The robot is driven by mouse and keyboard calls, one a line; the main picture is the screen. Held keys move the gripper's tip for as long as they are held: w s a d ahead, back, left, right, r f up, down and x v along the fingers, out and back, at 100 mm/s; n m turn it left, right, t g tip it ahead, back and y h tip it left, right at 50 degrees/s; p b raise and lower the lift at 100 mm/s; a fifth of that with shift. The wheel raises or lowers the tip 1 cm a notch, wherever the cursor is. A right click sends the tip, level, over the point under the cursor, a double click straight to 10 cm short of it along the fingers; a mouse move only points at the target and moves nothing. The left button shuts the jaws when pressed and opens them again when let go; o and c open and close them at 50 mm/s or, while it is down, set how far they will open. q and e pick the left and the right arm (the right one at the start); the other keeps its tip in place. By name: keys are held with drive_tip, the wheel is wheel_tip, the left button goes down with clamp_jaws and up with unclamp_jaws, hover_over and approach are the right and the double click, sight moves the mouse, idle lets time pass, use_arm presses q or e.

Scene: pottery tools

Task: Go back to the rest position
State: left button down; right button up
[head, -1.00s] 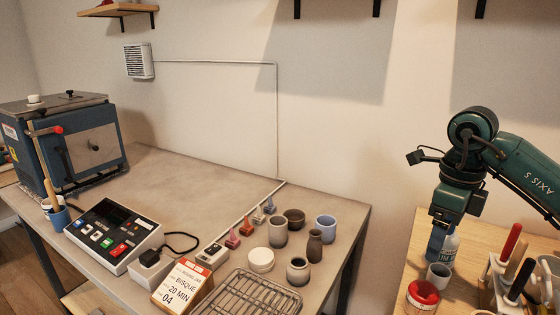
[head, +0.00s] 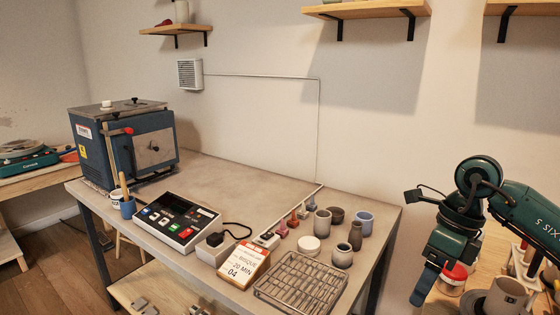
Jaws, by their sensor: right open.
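My right gripper (head: 424,284) hangs at the lower right of the head view, pointing down, with its jaws open. I see nothing held between its fingers. It is in front of the gap between the grey table (head: 245,174) and the wooden table at right, apart from the pots. My left gripper is not in view.
On the grey table are a blue kiln (head: 88,160), a control box (head: 176,222), a BISQUE card (head: 244,265), a wire rack (head: 302,283) and several small pots. A red-lidded jar (head: 453,279) and a grey mug (head: 506,298) stand at right. The table's back middle is clear.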

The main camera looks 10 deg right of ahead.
drive_tip(key=s+a+f+m+t+y+p, duration=0.1)
drive_tip(key=a+m+t+y, duration=0.2)
drive_tip(key=a+m+y, duration=0.55)
drive_tip(key=s+a+m+t+y, duration=0.2)
drive_tip(key=a+m+t+y, duration=0.2)
drive_tip(key=a+y, duration=0.8)
wheel_tip(320, 180, down, 11)
drive_tip(key=w+d+m+t+h, duration=0.1)
drive_tip(key=d+m+t+h, duration=0.1)
drive_tip(key=m+t+h, duration=1.4)
drive_tip(key=s+d+f+m+g+h, duration=0.1)
drive_tip(key=s+f+m+g+h, duration=0.1)
drive_tip(key=s+f+m+g, duration=0.3)
drive_tip(key=s+d+f+m+g+h+p, duration=0.1)
drive_tip(key=s+d+f+m+g+h, duration=0.1)
drive_tip(key=s+f+m+g, duration=0.4)
wheel_tip(320, 180, down, 4)
drive_tip(key=shift+s+d+f+m+g, duration=0.15)
drive_tip(key=shift+d+m+g, duration=0.15)
drive_tip(key=shift+m+g, duration=0.45)
